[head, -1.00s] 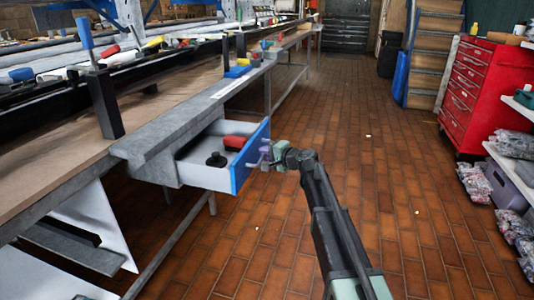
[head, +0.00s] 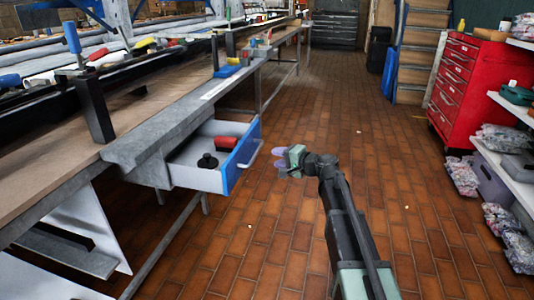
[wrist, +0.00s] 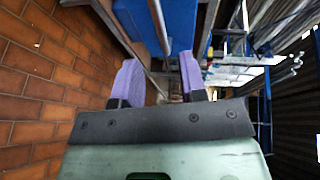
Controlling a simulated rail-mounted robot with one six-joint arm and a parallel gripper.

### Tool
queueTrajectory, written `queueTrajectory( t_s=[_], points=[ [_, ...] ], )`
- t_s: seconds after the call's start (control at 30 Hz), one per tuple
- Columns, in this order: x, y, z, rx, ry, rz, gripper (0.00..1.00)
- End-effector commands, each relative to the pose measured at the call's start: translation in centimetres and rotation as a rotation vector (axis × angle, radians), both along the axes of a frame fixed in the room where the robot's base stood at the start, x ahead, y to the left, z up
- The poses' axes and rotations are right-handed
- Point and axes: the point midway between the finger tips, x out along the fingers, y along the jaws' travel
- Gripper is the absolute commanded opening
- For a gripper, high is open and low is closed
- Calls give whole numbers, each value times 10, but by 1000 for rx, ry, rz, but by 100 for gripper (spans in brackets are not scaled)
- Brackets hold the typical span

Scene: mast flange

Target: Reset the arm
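My gripper (head: 280,162) has purple fingers and hangs over the tiled floor, just right of the open drawer and apart from its handle (head: 251,154). In the wrist view the two fingers of my gripper (wrist: 158,76) stand apart with nothing between them. The drawer (head: 198,179) is pulled out under the bench, with a grey body and a blue front (head: 236,166). The blue front also shows ahead of the fingers in the wrist view (wrist: 178,22).
The drawer holds a red item (head: 226,144) and a black round item (head: 207,161). The long workbench (head: 130,144) runs along the left. A red tool cabinet (head: 462,88) and shelves stand at right. The brick-tiled floor (head: 350,130) between them is mostly clear.

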Motion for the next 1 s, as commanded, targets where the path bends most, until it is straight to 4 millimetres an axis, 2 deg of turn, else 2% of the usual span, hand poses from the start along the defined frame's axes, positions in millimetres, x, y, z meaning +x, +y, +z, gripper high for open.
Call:
queueTrajectory(
  t_s=[0.1, 0.37, 0.47, 0.57, 0.63, 0.7, 0.8, 0.97, 1.0],
  points=[
    [-5, -6, 1, 0, 0, -1, 39],
    [-5, -5, 1, -1, 0, 7, 39],
    [-22, 0, -15, -105, 28, 80, 39],
    [-76, 2, -54, -352, 109, 206, 39],
    [-124, -1, -84, -551, 194, 305, 39],
    [-171, -11, -108, -739, 288, 388, 39],
    [-233, -30, -130, -971, 419, 476, 39],
    [-329, -58, -140, -1295, 588, 552, 39],
    [-328, -47, -122, -1302, 568, 572, 39]
  ],
)
